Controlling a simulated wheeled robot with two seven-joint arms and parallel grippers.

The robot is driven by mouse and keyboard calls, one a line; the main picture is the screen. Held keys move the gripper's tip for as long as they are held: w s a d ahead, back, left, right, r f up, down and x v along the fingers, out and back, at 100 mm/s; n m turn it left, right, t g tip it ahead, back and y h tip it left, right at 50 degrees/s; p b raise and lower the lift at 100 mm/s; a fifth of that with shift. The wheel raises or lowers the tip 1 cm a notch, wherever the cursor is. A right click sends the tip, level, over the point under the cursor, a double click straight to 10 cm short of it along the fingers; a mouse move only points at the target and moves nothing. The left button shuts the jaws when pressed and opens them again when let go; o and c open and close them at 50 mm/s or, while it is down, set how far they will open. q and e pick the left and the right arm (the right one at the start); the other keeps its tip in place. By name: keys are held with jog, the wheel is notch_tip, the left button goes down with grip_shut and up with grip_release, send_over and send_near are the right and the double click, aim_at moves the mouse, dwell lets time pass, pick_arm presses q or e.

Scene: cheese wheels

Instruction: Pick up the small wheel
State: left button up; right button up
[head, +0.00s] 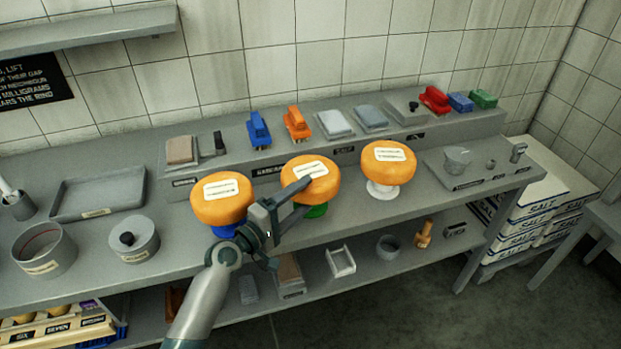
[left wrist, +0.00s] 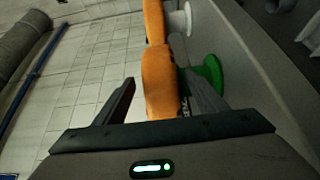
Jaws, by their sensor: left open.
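Three orange cheese wheels with white labels stand on pedestals on the bench: a left wheel (head: 222,213) on a blue foot, a middle wheel (head: 322,190) on a green foot (head: 316,211), and a right wheel (head: 389,168) on a white foot. They look close in size; I cannot tell which is the small one. My left gripper (head: 304,197) is open at the middle wheel, its upper finger crossing in front of it. In the left wrist view the middle wheel (left wrist: 158,85) shows between the open fingers; contact cannot be told. My right gripper is not in view.
The left wheel stands close beside my left gripper. A raised back shelf (head: 350,143) holds blue and orange tools and pads. A grey tray (head: 97,196) and round pots stand at the left; a scale-like plate (head: 470,170) is at the right. A lower shelf (head: 370,275) runs below.

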pick_arm(q)
jog(key=shift+c, duration=0.6)
grip_shut()
jog(key=shift+r, duration=0.2)
jog(key=shift+w, duration=0.1)
jog(key=shift+r, duration=0.1)
jog(key=shift+r+p, duration=0.95)
jog(key=shift+p, duration=0.05)
notch_tip(320, 180, up, 3)
jog(key=p, duration=0.2)
jog(key=shift+d+f+p, duration=0.15)
jog(key=shift+p, duration=0.2)
jog(key=s+d+r+p, duration=0.5)
jog(key=d+r+p, duration=0.1)
jog(key=d+p, duration=0.3)
jog(key=shift+d, duration=0.65)
